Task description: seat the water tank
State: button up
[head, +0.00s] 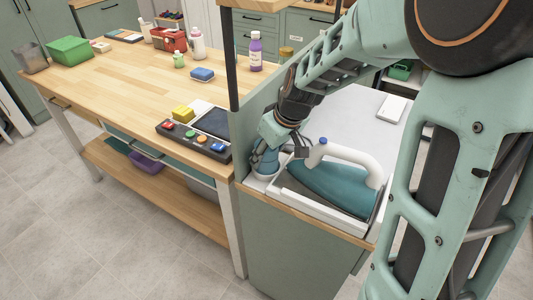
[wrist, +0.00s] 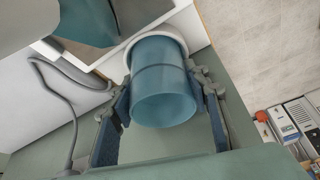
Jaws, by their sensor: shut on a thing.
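The water tank (wrist: 163,98) is a translucent teal cylinder. In the head view it shows as a small teal shape (head: 264,163) at the left end of the iron station. My gripper (wrist: 161,88) is shut around the tank, one finger on each side; it also shows in the head view (head: 268,148). The tank's far end meets a round white socket (wrist: 190,24), which also shows in the head view (head: 257,181). I cannot tell how deep the tank sits in it. The teal iron (head: 335,188) with a white handle rests beside it on a white base.
A grey cord (wrist: 62,88) loops beside the tank in the wrist view. A green side panel (head: 254,95) rises behind my gripper.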

jog(key=o, duration=1.3)
jog(key=shift+o, duration=0.2)
jog(key=shift+r, duration=0.1)
